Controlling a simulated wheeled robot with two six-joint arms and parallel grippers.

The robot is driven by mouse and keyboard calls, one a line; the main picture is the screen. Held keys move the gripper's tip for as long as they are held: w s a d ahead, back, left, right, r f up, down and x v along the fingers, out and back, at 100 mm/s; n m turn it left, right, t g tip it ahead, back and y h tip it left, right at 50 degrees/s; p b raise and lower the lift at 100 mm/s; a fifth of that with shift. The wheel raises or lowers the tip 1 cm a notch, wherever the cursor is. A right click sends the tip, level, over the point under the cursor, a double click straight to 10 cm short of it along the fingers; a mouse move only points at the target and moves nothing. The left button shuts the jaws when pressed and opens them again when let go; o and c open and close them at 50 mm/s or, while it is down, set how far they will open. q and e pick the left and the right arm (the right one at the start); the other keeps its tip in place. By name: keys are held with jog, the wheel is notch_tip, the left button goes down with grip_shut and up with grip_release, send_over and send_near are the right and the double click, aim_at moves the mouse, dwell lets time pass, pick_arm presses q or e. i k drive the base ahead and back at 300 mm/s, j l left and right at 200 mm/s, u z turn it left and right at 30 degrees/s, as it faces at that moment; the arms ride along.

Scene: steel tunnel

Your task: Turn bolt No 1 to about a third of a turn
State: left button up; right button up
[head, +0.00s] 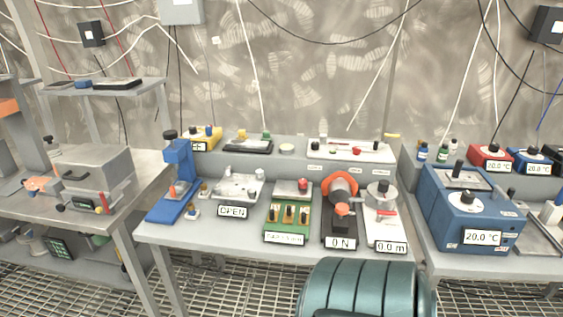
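I cannot pick out a bolt marked No 1; any such mark is too small to read. Whether any of these fittings is the bolt cannot be told. Neither of my grippers is in view.
A blue stand (178,160) is left on the middle bench (210,240). An orange wheel device (341,187) reads 0 N; its right neighbour (384,228) reads 0.0 m. A blue 20.0 °C box (445,215) stands right. A grey box (95,170) is on the left bench.

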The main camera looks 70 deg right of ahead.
aim_at(217, 189)
jog(key=z, duration=1.8)
